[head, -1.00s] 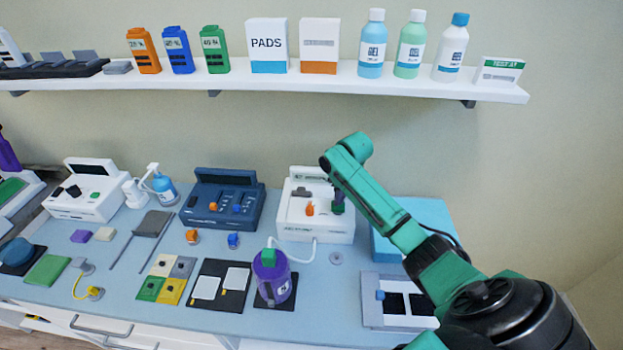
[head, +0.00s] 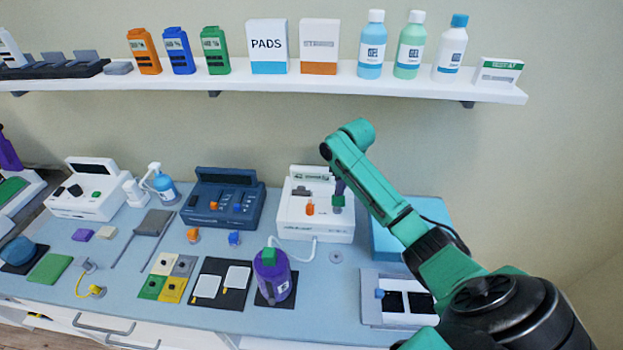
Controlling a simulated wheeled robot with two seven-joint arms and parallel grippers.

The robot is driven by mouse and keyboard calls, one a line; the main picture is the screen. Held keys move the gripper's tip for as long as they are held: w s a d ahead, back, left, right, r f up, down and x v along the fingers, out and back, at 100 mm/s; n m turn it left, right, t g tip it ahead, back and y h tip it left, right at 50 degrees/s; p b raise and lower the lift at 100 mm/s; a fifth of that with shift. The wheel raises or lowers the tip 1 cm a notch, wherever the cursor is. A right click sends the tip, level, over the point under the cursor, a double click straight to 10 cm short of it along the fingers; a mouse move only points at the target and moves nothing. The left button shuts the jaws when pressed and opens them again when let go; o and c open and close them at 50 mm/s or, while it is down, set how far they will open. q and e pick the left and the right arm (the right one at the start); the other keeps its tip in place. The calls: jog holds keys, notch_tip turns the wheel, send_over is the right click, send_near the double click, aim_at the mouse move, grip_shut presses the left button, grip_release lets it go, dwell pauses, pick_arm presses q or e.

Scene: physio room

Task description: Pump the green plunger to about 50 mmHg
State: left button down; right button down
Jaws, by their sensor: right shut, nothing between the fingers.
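The green plunger (head: 338,201) stands on the right part of the white pump unit (head: 295,228), beside an orange knob (head: 310,208). My right gripper (head: 340,187) is shut and empty, with its dark fingertips pointing down just above the plunger. Whether they touch it I cannot tell. The unit's small screen (head: 310,175) is too small to read. A pale hose (head: 304,255) runs from the unit to a purple canister (head: 272,285) with a green top (head: 268,257). My left gripper is not in view.
A dark blue device (head: 223,200) stands left of the pump unit. A light blue box (head: 395,245) is at its right, partly behind my right arm. A frame with black panels (head: 372,311) lies in front. A shelf (head: 330,82) with bottles and boxes runs above.

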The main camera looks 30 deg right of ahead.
aim_at(339, 200)
jog(key=shift+f+b, duration=0.65)
jog(key=shift+f, duration=1.4)
notch_tip(339, 200, up, 2)
jog(key=shift+r+p, duration=0.1)
jog(key=shift+p, duration=0.65)
jog(key=shift+r, duration=0.95)
jog(key=shift+r, duration=2.55)
